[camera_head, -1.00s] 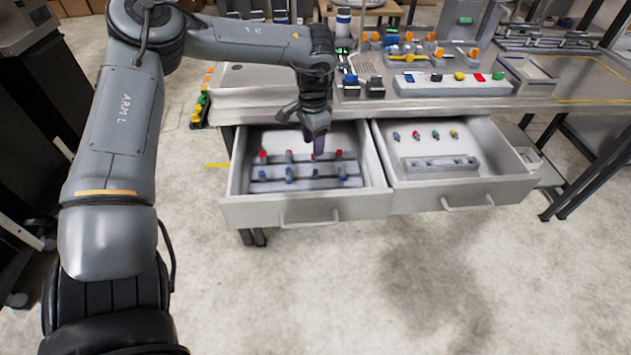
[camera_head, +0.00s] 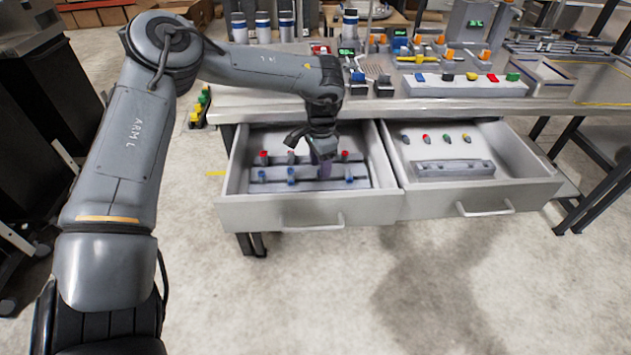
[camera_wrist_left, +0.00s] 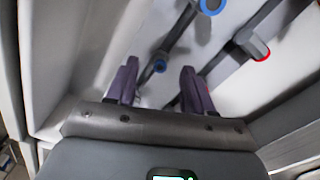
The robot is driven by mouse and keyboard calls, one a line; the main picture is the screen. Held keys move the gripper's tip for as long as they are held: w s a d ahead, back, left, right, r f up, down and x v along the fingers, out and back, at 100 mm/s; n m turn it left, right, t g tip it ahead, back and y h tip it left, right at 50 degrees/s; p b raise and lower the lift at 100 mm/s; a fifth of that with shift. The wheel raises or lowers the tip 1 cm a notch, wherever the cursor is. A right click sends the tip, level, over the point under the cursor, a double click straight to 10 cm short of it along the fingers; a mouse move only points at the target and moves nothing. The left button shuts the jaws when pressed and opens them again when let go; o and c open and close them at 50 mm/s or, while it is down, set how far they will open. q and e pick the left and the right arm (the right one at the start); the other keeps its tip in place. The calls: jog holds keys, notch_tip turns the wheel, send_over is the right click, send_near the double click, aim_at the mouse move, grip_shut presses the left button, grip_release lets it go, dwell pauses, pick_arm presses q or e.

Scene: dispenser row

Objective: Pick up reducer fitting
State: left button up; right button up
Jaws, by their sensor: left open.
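Several small fittings with red or blue ends stand or lie in grey racks in the open left drawer (camera_head: 300,212). Red-ended ones (camera_head: 264,157) are in the back row and blue-ended ones (camera_head: 291,175) in the front row. I cannot tell which is the reducer fitting. My left gripper (camera_head: 323,172) points down into this drawer, right of its middle, with purple fingers. A red-ringed fitting (camera_wrist_left: 260,50) lies to the right. My right gripper is not seen.
The right drawer (camera_head: 480,195) is also open, with several small coloured parts and a grey rack (camera_head: 452,168). The worktop (camera_head: 420,108) above holds a strip of coloured buttons (camera_head: 463,84) and other fixtures. The drawer walls surround my left gripper closely.

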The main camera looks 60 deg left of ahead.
pick_arm(q)
jog(key=shift+f+b, duration=0.3)
jog(key=shift+f, duration=0.5)
jog(key=shift+s, duration=0.1)
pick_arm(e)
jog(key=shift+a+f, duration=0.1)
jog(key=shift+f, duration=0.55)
pick_arm(q)
jog(key=shift+c, duration=0.5)
jog(key=c, duration=0.5)
grip_shut()
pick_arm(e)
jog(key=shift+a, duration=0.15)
pick_arm(q)
jog(key=shift+r, duration=0.15)
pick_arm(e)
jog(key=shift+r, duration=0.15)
